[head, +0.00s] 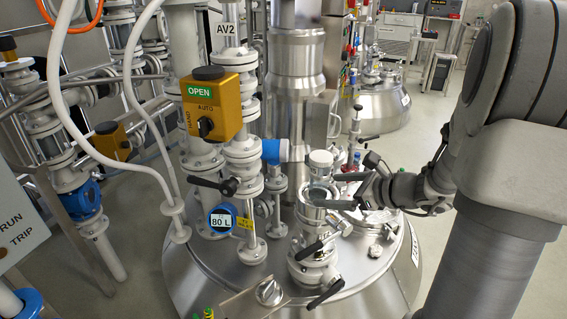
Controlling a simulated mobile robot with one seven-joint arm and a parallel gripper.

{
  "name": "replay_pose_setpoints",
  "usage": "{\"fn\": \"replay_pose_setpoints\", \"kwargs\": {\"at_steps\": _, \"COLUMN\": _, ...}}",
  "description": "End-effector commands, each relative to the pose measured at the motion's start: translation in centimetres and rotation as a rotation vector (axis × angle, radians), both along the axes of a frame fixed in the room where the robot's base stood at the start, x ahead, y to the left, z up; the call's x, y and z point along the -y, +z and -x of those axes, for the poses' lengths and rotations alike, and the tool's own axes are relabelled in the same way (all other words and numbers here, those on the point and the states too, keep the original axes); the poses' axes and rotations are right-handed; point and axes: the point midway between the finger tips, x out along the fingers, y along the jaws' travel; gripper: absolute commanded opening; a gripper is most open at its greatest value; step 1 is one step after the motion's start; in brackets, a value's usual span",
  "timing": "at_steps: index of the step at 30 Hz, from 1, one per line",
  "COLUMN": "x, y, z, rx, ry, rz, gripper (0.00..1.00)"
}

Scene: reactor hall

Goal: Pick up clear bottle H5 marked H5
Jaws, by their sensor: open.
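A white-capped object (320,160) that may be the clear bottle stands over the reactor lid, near the middle of the head view. Its lower part is hard to make out against the shiny metal and glass behind my gripper, and I cannot read any H5 mark. My gripper (335,188) reaches in from the right, with its dark fingers apart and nothing visibly held. It is just below and right of the white cap in the picture. I cannot tell whether it touches anything.
The steel reactor lid (375,262) carries several valves and pipes close around my gripper. A yellow valve box (215,102) marked OPEN and a blue 80 L gauge (221,219) stand left. A second vessel (378,100) is behind. Open floor (440,150) shows at right.

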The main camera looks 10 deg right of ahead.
Motion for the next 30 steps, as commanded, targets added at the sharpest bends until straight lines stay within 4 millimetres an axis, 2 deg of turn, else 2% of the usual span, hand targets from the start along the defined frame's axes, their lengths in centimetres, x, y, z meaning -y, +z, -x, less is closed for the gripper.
{"fn": "replay_pose_setpoints", "kwargs": {"at_steps": 1, "x": 2.1, "y": -1.5, "z": -0.4, "rx": -0.005, "ry": -0.088, "rz": -0.065, "gripper": 1.00}}
{"fn": "replay_pose_setpoints", "kwargs": {"at_steps": 3, "x": 4.3, "y": -2.3, "z": -0.8, "rx": -0.004, "ry": -0.181, "rz": -0.133, "gripper": 1.00}}
{"fn": "replay_pose_setpoints", "kwargs": {"at_steps": 6, "x": 6.2, "y": -2.9, "z": -1.1, "rx": 0.000, "ry": -0.265, "rz": -0.192, "gripper": 1.00}}
{"fn": "replay_pose_setpoints", "kwargs": {"at_steps": 8, "x": 6.7, "y": -3.2, "z": -1.4, "rx": 0.001, "ry": -0.287, "rz": -0.210, "gripper": 1.00}}
{"fn": "replay_pose_setpoints", "kwargs": {"at_steps": 11, "x": 6.5, "y": -3.8, "z": -2.4, "rx": 0.002, "ry": -0.298, "rz": -0.220, "gripper": 1.00}}
{"fn": "replay_pose_setpoints", "kwargs": {"at_steps": 24, "x": 3.3, "y": -7.2, "z": -10.2, "rx": 0.001, "ry": -0.295, "rz": -0.216, "gripper": 1.00}}
{"fn": "replay_pose_setpoints", "kwargs": {"at_steps": 30, "x": 2.8, "y": -7.7, "z": -11.7, "rx": 0.002, "ry": -0.297, "rz": -0.216, "gripper": 1.00}}
